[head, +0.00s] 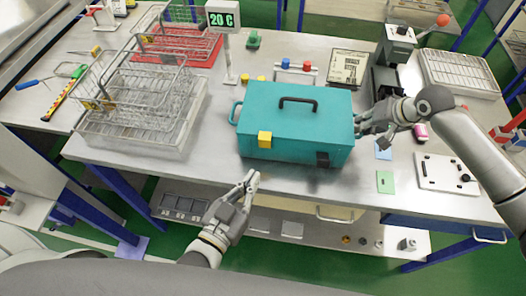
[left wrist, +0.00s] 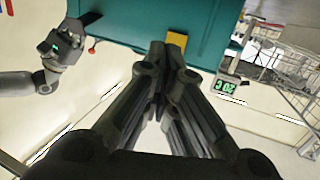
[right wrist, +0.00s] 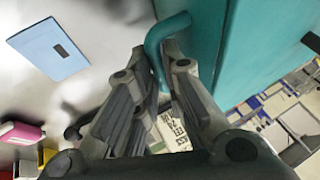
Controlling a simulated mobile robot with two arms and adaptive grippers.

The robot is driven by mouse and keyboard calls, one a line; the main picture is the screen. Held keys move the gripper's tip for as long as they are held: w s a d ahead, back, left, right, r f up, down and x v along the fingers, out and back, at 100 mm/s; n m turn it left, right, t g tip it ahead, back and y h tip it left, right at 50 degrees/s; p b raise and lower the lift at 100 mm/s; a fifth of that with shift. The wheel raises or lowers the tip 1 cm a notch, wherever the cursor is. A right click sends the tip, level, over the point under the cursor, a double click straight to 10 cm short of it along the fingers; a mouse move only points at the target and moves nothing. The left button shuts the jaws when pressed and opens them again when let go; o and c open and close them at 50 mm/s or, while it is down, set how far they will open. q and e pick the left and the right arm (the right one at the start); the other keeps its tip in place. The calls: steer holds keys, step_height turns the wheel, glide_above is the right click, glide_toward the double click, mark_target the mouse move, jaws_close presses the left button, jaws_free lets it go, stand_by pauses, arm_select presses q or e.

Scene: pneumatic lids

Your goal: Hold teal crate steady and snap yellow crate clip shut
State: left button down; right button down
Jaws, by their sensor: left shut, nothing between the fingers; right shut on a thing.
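The teal crate (head: 295,120) stands on the steel table with its lid down and a black handle on top. The yellow clip (head: 265,139) is on its front face, left of middle; I cannot tell whether it is latched. A black clip (head: 322,158) is on the front right. My left gripper (head: 251,180) is shut and empty, in front of and below the yellow clip. In the left wrist view the yellow clip (left wrist: 177,40) shows just beyond the fingertips. My right gripper (head: 361,124) is shut on the crate's right side handle (right wrist: 166,32).
A wire basket (head: 140,105) stands left of the crate. A display post (head: 229,45) reading 20 C is behind it. A blue card (head: 383,150), green card (head: 385,181) and white board (head: 445,172) lie at right. The table front between basket and crate is clear.

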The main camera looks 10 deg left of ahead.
arm_select(q)
steer(key=v, duration=0.9)
steer(key=shift+s, duration=0.35)
steer(key=shift+a, duration=0.1)
arm_select(e)
steer(key=c, duration=1.4)
jaws_free()
steer(key=shift+c, duration=0.2)
steer(key=v, duration=1.2)
steer(key=shift+d, duration=0.15)
